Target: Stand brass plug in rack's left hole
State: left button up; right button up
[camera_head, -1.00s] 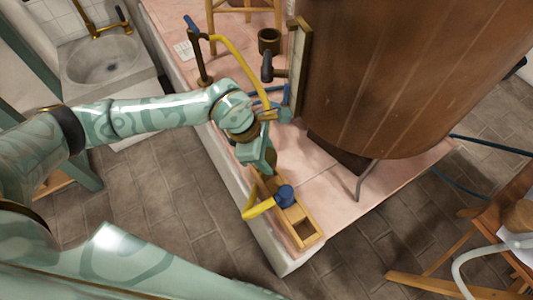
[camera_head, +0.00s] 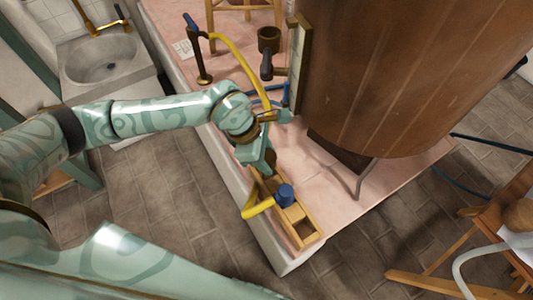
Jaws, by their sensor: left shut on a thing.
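The wooden rack (camera_head: 307,240) lies along the near end of the pink ledge, with an open square hole at its lower right end. A blue-topped piece (camera_head: 285,194) stands at the rack, with a short yellow curved piece (camera_head: 259,208) beside it. My left gripper (camera_head: 267,168) points down over the rack's far end, up and left of the blue-topped piece. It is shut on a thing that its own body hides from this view. I cannot make out the brass plug clearly. My right gripper is not in view.
A large wooden vat (camera_head: 410,80) stands to the right of the rack. A tap stand (camera_head: 203,65) with a yellow hose (camera_head: 240,60) and a dark cup (camera_head: 269,40) are farther back. Pink ledge (camera_head: 325,200) is free between rack and vat.

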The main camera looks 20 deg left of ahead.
aim_at(271, 156)
pick_arm(q)
jog(key=shift+f, duration=0.5)
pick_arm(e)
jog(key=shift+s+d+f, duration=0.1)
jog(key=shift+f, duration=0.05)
pick_arm(q)
jog(key=shift+f+b, duration=0.35)
jog(key=shift+f, duration=0.4)
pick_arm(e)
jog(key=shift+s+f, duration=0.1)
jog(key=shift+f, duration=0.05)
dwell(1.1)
pick_arm(q)
jog(key=shift+f, duration=0.7)
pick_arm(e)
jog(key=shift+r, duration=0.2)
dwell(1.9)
pick_arm(q)
jog(key=o, duration=1.1)
jog(key=shift+o, duration=0.2)
jog(key=shift+r+p, duration=3.05)
jog(key=shift+r, duration=0.45)
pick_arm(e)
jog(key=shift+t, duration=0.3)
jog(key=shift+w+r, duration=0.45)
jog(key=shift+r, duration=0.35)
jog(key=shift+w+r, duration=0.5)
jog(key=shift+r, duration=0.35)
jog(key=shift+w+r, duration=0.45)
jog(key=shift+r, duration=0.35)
